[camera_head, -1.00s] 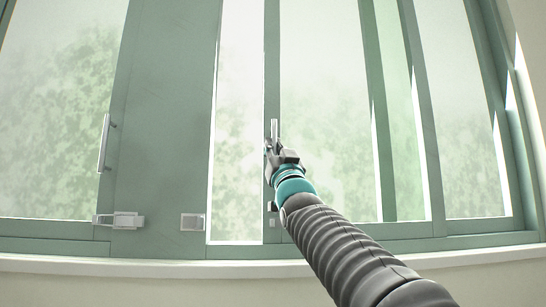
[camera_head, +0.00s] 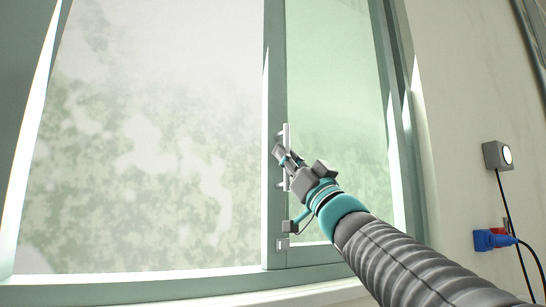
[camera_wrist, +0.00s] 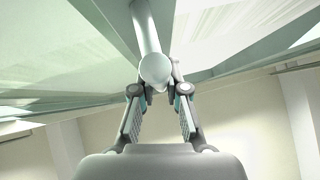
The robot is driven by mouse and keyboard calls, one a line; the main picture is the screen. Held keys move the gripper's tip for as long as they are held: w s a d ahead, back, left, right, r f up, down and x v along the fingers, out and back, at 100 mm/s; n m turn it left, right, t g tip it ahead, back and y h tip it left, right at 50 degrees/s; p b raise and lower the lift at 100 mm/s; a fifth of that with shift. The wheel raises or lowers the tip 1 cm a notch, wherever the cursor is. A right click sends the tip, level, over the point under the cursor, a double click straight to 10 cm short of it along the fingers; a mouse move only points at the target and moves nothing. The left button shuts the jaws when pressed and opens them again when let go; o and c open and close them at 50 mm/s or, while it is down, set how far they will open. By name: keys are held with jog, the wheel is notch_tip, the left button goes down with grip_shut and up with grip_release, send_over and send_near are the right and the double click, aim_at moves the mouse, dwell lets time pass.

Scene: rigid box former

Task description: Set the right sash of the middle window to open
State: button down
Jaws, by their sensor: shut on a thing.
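The sash (camera_head: 335,110) has a green-tinted pane and a grey-green left stile. It stands at the right of the window in the head view, by the right jamb. A pale upright bar handle (camera_head: 286,134) is fixed on its left stile. My gripper (camera_head: 284,160) is shut on this handle, and parts of the bar show above and below the fingers. In the wrist view the bar (camera_wrist: 147,25) runs between my fingers (camera_wrist: 157,92), its round end facing me. Left of the stile is a wide, brighter area, looking open.
The sill (camera_head: 150,288) runs along the bottom.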

jog(key=shift+w+d+r, duration=0.1)
jog(key=shift+w+d, duration=0.2)
jog(key=shift+d, duration=0.35)
jog(key=c, duration=1.2)
grip_release()
jog(key=shift+w+d, duration=0.1)
jog(key=shift+d, duration=0.05)
jog(key=v, duration=1.2)
